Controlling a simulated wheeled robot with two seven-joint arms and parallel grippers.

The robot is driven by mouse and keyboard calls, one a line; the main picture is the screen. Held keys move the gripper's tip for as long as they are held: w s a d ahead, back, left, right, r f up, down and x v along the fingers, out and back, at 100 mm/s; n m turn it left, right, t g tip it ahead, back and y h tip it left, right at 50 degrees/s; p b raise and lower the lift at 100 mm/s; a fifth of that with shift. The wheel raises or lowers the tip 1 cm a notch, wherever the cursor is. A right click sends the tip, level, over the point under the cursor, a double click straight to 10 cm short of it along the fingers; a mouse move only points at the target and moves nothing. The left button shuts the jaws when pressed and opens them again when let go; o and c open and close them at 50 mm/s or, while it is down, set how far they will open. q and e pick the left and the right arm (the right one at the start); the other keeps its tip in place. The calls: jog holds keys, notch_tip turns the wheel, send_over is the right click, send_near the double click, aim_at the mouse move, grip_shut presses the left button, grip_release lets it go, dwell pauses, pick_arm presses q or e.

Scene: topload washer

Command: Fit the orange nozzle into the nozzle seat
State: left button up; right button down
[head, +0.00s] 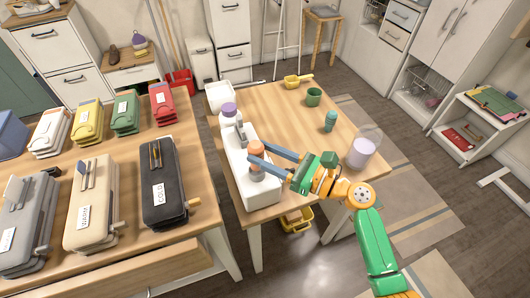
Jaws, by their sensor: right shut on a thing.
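The orange nozzle (257,147) is between the blue-grey fingers of my right gripper (256,155), which is shut on it. The nozzle is above the near part of a long white unit (237,186) on the right-hand wooden table. A pale round part shows just below the nozzle. I cannot tell whether it is the nozzle seat, or whether the nozzle touches it. The fingers hide part of this spot. My left gripper is not in view.
A purple-capped white bottle (230,117) and a grey upright part (240,131) are close behind the nozzle. A green cup (314,97), a teal bottle (330,121), a green block (329,159) and a clear container (362,151) stand to the right. The table's middle is clear.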

dwell(0.3)
dwell(0.4)
jog(key=shift+r+p, duration=0.1)
jog(key=shift+p, duration=0.25)
jog(key=shift+f, duration=0.2)
jog(key=shift+f+b, duration=0.35)
jog(key=shift+b, duration=0.05)
jog(key=shift+f+b, duration=1.1)
jog(key=shift+f, duration=0.3)
jog(key=shift+c, duration=1.6)
grip_release()
